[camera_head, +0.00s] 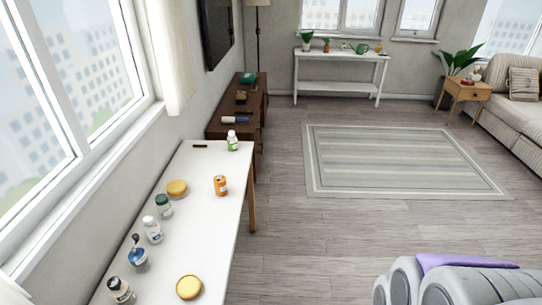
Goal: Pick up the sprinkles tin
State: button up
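A long white table (206,240) runs along the left wall under the window, with several small containers on it. No label can be read, so I cannot tell which one is the sprinkles tin. Two low round yellow-topped containers stand on it, one near the front (189,287) and one farther back (177,188). An orange can (220,185) stands near the right edge. A dark-lidded jar (163,206), a white-lidded jar (152,229), a blue pump bottle (138,255) and a dark-capped jar (121,291) line the left side. My gripper is not in view.
A green white-capped bottle (232,142) stands at the table's far end. A brown cabinet (240,107) lies beyond. A grey rounded shape with a purple piece on top (455,280) fills the bottom right. Wooden floor (310,225) right of the table is clear up to the rug (400,162).

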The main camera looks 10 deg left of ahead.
aim_at(220, 185)
jog(key=i+l+u, duration=0.1)
jog(key=i, duration=0.45)
jog(key=i+l, duration=0.1)
jog(key=i, duration=0.45)
jog(key=i+l+u, duration=0.15)
jog(key=i, duration=0.4)
jog(key=i+l+u, duration=0.1)
jog(key=i+u, duration=0.2)
jog(key=u, duration=0.2)
jog(key=i+l+u, duration=0.2)
jog(key=u, duration=0.25)
jog(key=i+l+u, duration=0.25)
jog(key=u, duration=0.25)
jog(key=i+l+u, duration=0.15)
jog(key=l+u, duration=0.3)
jog(key=i+l+u, duration=0.1)
jog(key=l+u, duration=0.6)
jog(key=l, duration=0.15)
jog(key=l+u, duration=0.35)
jog(key=l, duration=0.1)
